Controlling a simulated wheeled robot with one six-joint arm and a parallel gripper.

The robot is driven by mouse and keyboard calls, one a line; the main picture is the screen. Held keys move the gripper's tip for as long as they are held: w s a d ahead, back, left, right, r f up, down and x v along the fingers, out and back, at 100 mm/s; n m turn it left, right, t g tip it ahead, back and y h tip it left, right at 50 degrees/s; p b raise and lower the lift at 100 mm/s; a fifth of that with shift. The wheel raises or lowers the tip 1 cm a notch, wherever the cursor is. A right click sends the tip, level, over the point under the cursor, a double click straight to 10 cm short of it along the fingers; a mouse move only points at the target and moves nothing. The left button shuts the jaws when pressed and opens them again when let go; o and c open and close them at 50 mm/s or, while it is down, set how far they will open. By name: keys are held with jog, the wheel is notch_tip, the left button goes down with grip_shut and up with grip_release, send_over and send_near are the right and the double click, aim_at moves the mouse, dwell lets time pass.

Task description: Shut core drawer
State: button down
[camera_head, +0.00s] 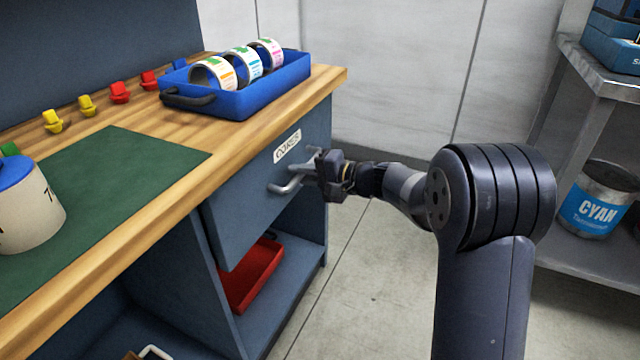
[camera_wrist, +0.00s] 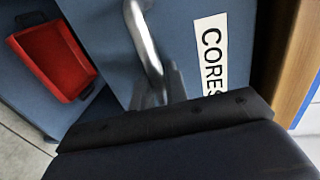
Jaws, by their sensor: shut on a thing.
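The core drawer (camera_head: 240,200) is a blue-grey front under the wooden benchtop, with a white label reading CORES (camera_head: 287,145). It looks about level with the cabinet front; I cannot tell whether a small gap is left. Its silver bar handle (camera_head: 284,188) sticks out below the label. My gripper (camera_head: 318,176) is at the handle's right part and is shut on it. The drawer front (camera_wrist: 100,30) and label (camera_wrist: 210,55) fill the upper part there.
A blue tray (camera_head: 262,101) with several label rolls stands on the wooden benchtop (camera_head: 175,150) above the drawer. A red bin (camera_head: 252,280) sits on the shelf below. A metal rack (camera_head: 590,250) with a CYAN can (camera_head: 598,200) stands at right. Floor (camera_head: 370,270) between is clear.

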jog(key=shift+x, duration=0.75)
jog(key=shift+r, duration=0.25)
jog(key=c, duration=1.5)
grip_release()
jog(key=shift+a+f, duration=0.1)
jog(key=shift+a, duration=0.1)
jog(key=p+v, duration=0.2)
jog(key=v, duration=0.8)
jog(key=shift+d, duration=0.4)
